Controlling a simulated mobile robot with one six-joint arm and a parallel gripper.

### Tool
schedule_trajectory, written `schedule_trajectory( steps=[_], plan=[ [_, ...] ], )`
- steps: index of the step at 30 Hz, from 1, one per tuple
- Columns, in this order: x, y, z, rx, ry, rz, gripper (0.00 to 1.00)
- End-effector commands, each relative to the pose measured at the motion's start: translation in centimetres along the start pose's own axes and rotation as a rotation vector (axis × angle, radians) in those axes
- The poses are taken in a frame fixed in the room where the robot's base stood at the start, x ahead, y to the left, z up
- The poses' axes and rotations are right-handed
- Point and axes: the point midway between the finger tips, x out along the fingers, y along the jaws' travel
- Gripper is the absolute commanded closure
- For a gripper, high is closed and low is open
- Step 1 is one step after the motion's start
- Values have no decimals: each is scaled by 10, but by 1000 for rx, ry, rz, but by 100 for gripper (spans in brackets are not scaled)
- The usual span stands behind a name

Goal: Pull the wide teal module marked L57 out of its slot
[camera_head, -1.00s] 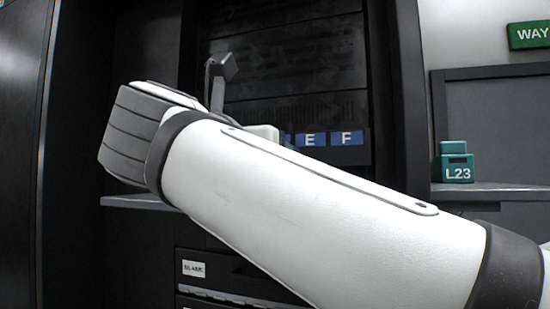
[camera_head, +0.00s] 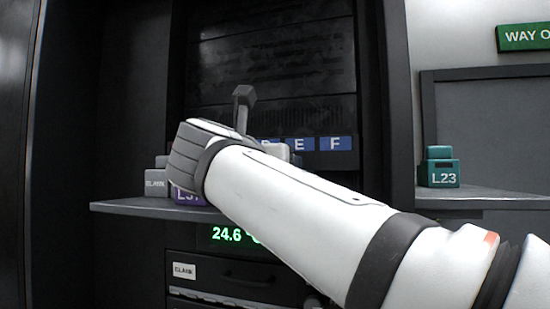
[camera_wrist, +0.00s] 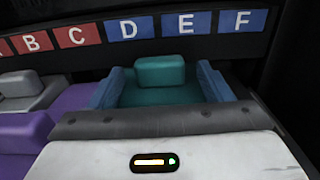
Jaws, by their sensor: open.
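In the wrist view a teal module (camera_wrist: 160,93) with a raised block on top sits below the D and E labels. Its marking is not visible, so I cannot confirm L57. My gripper (camera_wrist: 160,78) is open, with its two blue fingers on either side of the teal block. I cannot tell whether they touch it. In the head view my arm hides the gripper and this module.
A purple module (camera_wrist: 88,122) and a grey module (camera_wrist: 30,90) lie to the left. A smaller teal module marked L23 (camera_head: 440,174) stands on the right-hand shelf. Letter labels (camera_wrist: 185,24) run along the rack above the slots. A green temperature display (camera_head: 228,235) is below.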

Motion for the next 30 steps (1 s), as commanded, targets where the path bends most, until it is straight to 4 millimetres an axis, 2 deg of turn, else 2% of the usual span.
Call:
schedule_trajectory(
  steps=[3, 7, 19, 30],
  plan=[
    [18, 0, 1, -1, 1, -3, 27],
    [28, 0, 1, 1, 0, -2, 27],
    [34, -1, 0, 1, 0, -1, 27],
    [34, -1, 0, 1, 0, -2, 58]
  ],
)
